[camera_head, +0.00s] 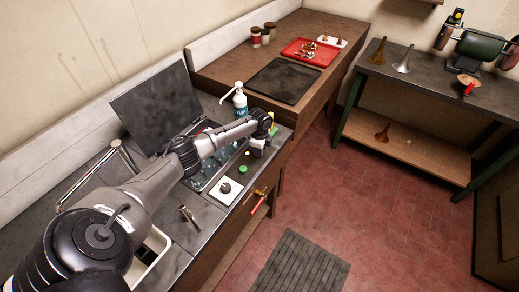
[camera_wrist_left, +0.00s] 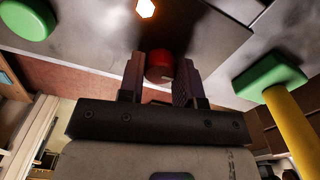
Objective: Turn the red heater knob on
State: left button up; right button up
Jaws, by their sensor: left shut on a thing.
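The red heater knob (camera_wrist_left: 158,73) shows in the left wrist view, between the two fingers of my left gripper (camera_wrist_left: 160,66). The fingers are shut on its sides. It has a pale mark on its face. A small orange-white light (camera_wrist_left: 147,8) glows on the panel above the knob in that view. In the head view my left gripper (camera_head: 257,151) points down at the right end of the counter, and the red knob is hidden there. My right gripper is not in view.
A green round button (camera_head: 243,169) and a black knob on a white plate (camera_head: 225,188) are close to the left gripper. A pump bottle (camera_head: 240,101) stands behind the arm. A yellow handle with a green head (camera_wrist_left: 290,118) is right of the gripper in the wrist view.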

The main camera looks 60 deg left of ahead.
pick_arm(q)
jog(key=shift+m, duration=0.3)
dwell(0.4)
jog(key=o, duration=0.9)
jog(key=shift+r+p, duration=0.5)
jog(key=shift+r, duration=6.45)
